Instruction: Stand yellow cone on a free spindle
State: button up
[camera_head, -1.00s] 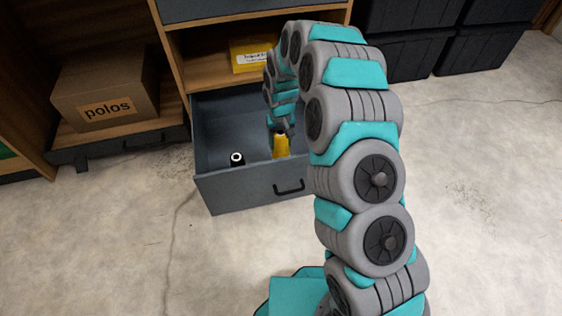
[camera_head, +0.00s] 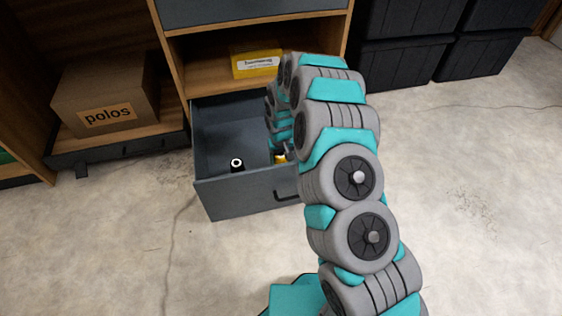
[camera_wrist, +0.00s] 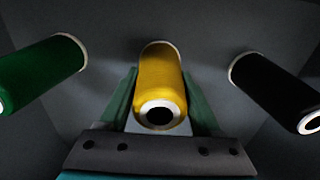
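The yellow cone (camera_wrist: 160,80) is upright between the fingers of my gripper (camera_wrist: 161,85) in the wrist view, its holed top toward the camera. The fingers lie against both its sides, shut on it. In the head view only a bit of the yellow cone (camera_head: 280,158) shows, low behind the drawer's front wall. A green cone (camera_wrist: 40,68) stands to its left and a black cone (camera_wrist: 275,92) to its right in the wrist view. The black cone (camera_head: 237,164) also shows in the head view. Any spindle under the yellow cone is hidden.
The open grey drawer (camera_head: 235,197) surrounds the cones with its walls. A shelf above holds a yellow box (camera_head: 256,63). A cardboard box (camera_head: 105,97) stands left, and dark bins (camera_head: 410,70) stand back right. The floor in front is clear.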

jog(key=o, duration=0.4)
jog(key=shift+r, duration=0.2)
notch_tip(320, 180, up, 12)
jog(key=shift+r+p, duration=0.1)
jog(key=shift+p, duration=0.2)
jog(key=s+d+r, duration=0.5)
jog(key=s+r, duration=0.3)
jog(key=r, duration=0.1)
jog(key=s+d+r, duration=0.4)
jog(key=s+r, duration=0.4)
jog(key=r, duration=0.1)
jog(key=s+d+r+m, duration=0.1)
jog(key=s+d+r, duration=0.1)
jog(key=s, duration=0.6)
jog(key=s+d+r+m+g, duration=0.1)
jog(key=s+d+r, duration=0.1)
jog(key=s, duration=0.6)
jog(key=s+d+r+m, duration=0.1)
jog(key=s+d, duration=0.3)
jog(key=s, duration=0.5)
jog(key=shift+d+r+g, duration=0.2)
jog(key=shift+r+g, duration=0.2)
jog(key=shift+r, duration=0.15)
